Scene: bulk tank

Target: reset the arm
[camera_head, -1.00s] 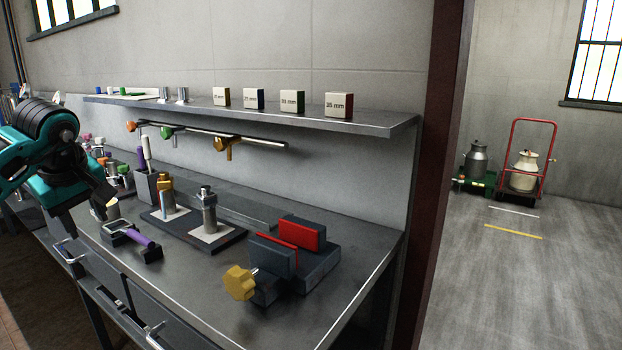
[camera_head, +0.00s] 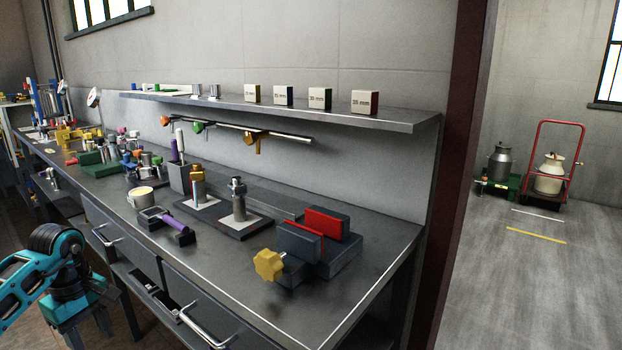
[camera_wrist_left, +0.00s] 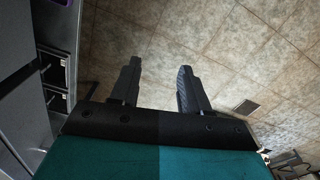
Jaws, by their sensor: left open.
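My left arm comes in at the lower left of the head view, with its teal and black wrist in front of the bench drawers. Its gripper (camera_head: 90,325) points down beside the bench, below the bench top. In the left wrist view, the two dark fingers (camera_wrist_left: 157,88) stand apart with nothing between them, over the tiled floor (camera_wrist_left: 225,50). The right gripper is in neither view.
The grey workbench (camera_head: 240,268) holds a red-jawed vise (camera_head: 298,240), a purple-handled tool (camera_head: 178,230) and metal fittings (camera_head: 238,205). A shelf (camera_head: 400,118) carries labelled blocks. Drawer handles (camera_head: 205,330) stick out near my left gripper. Open floor (camera_head: 520,290) lies at the right.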

